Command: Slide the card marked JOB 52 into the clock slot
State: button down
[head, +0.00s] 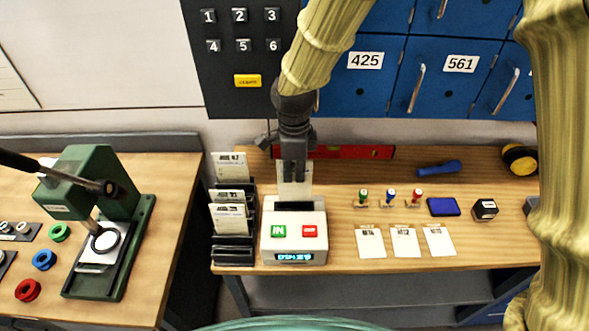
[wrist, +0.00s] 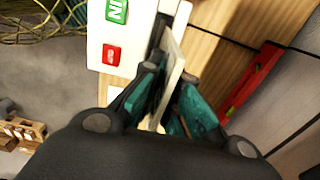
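The time clock (head: 293,250) is a white box with a green IN button, a red button and a blue display. It stands on the wooden bench, with a dark slot (head: 293,205) along its top back. My gripper (head: 294,178) points down just behind and above the clock, shut on a pale card (head: 295,191). The wrist view shows the card (wrist: 172,72) between the teal fingers (wrist: 168,84), its far end at or close to the slot side of the clock (wrist: 108,75). I cannot read the held card's mark or tell whether its edge is inside the slot.
A dark rack (head: 233,254) with several cards stands just left of the clock. Three stamps (head: 389,198), a blue pad (head: 443,206) and three white cards (head: 405,242) lie to the right. A red level (head: 345,152) lies behind. A green press (head: 105,215) stands on the left bench.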

aim_at(294, 191)
jog(key=shift+s+f, duration=0.2)
jog(key=shift+s, duration=0.45)
jog(key=shift+w+f+b, duration=0.5)
jog(key=shift+f+b, duration=0.15)
jog(key=shift+f, duration=0.35)
jog(key=shift+s+f+b, duration=0.2)
jog(key=shift+s+b, duration=0.15)
jog(key=shift+b, duration=0.05)
jog(key=shift+w+f+b, duration=0.25)
jog(key=shift+f+b, duration=0.05)
jog(key=shift+f, duration=0.35)
jog(key=shift+s+f+b, duration=0.15)
jog(key=shift+f+b, duration=0.15)
jog(key=shift+f, duration=0.9)
jog(key=c, duration=1.6)
grip_release()
